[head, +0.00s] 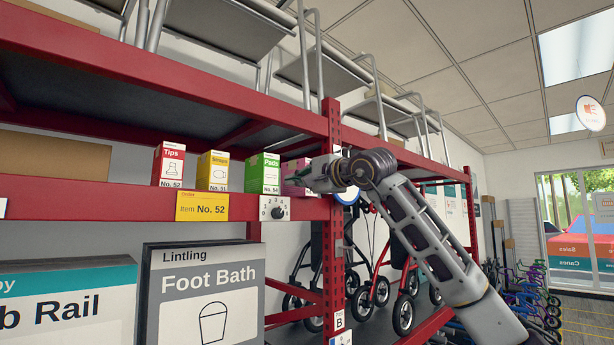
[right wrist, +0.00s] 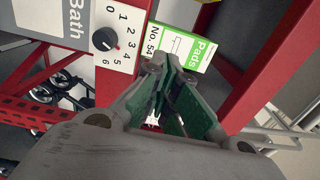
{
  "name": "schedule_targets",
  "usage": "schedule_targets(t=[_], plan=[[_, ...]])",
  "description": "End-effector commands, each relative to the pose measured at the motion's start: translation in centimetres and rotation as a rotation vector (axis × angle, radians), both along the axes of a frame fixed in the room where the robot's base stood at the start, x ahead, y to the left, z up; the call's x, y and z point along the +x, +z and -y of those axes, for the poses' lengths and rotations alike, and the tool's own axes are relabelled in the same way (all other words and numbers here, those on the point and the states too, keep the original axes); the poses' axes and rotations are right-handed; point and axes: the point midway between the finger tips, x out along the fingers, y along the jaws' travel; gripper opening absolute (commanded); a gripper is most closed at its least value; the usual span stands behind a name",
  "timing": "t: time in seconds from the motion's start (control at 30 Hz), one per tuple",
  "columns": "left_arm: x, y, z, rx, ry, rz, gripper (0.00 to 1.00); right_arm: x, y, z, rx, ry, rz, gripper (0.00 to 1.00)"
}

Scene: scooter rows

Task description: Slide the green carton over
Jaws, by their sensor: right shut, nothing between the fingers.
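The green carton (head: 264,173), marked Pads, stands upright on the red shelf beam, right of a yellow carton. In the right wrist view the green carton (right wrist: 187,46) lies just beyond my fingertips. My right gripper (head: 292,181) reaches in from the right beside the green carton's right side, in front of a pink carton (head: 297,167) that it partly hides. In the right wrist view the fingers of my right gripper (right wrist: 160,65) are closed together and empty. I cannot tell whether they touch the green carton. My left gripper is not in view.
The yellow carton (head: 213,171) and a red carton (head: 169,164) stand left on the same shelf. A numbered dial plate (head: 275,208) is fixed below the green carton. A red upright post (head: 332,240) stands right of it. A Foot Bath box (head: 203,295) sits below.

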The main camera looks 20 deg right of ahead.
Motion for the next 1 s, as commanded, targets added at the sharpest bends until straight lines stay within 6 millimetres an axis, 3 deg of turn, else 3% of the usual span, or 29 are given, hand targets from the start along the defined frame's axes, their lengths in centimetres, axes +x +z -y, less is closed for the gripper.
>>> schedule_targets(t=[0.5,1.0], plan=[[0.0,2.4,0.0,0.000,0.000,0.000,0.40,5.6,0.1,-2.0,0.002,0.000,-0.002,0.00],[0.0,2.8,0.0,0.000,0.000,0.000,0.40,6.8,-0.1,-2.4,0.001,0.000,0.000,0.00]])
